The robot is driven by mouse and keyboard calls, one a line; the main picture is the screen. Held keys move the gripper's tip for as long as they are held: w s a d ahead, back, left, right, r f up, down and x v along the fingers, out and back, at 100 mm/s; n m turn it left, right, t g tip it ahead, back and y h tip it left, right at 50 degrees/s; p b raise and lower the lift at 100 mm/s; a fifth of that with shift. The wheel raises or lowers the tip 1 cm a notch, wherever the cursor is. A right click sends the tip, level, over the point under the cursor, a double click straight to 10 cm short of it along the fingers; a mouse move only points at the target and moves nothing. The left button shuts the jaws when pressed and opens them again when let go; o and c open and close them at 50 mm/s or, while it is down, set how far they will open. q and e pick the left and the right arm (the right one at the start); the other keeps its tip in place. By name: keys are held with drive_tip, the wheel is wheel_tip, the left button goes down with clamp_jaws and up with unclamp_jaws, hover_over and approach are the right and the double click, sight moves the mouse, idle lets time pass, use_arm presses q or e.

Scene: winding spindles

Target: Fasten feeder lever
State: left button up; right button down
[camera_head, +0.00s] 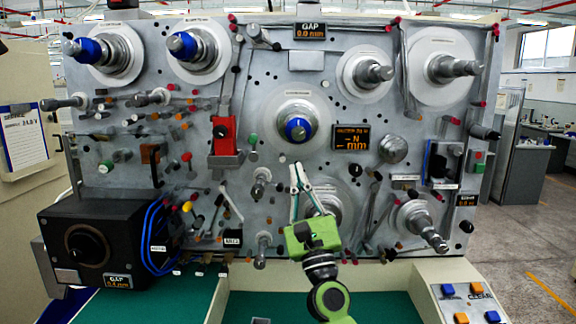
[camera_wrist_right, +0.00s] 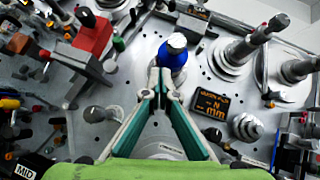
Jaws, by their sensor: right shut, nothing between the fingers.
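My right gripper (camera_head: 298,163) is shut and empty in front of the grey machine panel (camera_head: 330,80). Its fingertips show just below the blue-capped centre spindle (camera_head: 297,128) in the head view. In the right wrist view the fingers (camera_wrist_right: 161,72) meet in front of the lower part of the blue cap (camera_wrist_right: 173,52); I cannot tell whether they touch it. A red block with a grey lever arm (camera_head: 224,134) sits left of the centre spindle and also shows in the right wrist view (camera_wrist_right: 91,38). I cannot tell which part is the feeder lever. My left gripper is not in view.
Several spindles with white discs (camera_head: 440,66) and many small pins stick out of the panel. A black box with blue cables (camera_head: 90,240) stands at lower left. A button console (camera_head: 468,300) is at lower right. A green surface (camera_head: 262,306) lies below the panel.

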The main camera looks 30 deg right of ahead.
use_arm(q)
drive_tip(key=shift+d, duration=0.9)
use_arm(e)
drive_tip(key=s, duration=0.2)
drive_tip(key=d+f, duration=0.1)
drive_tip(key=shift+s+h, duration=0.3)
drive_tip(key=shift+s, duration=0.1)
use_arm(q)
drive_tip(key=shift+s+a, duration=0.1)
use_arm(e)
drive_tip(key=shift+d, duration=0.15)
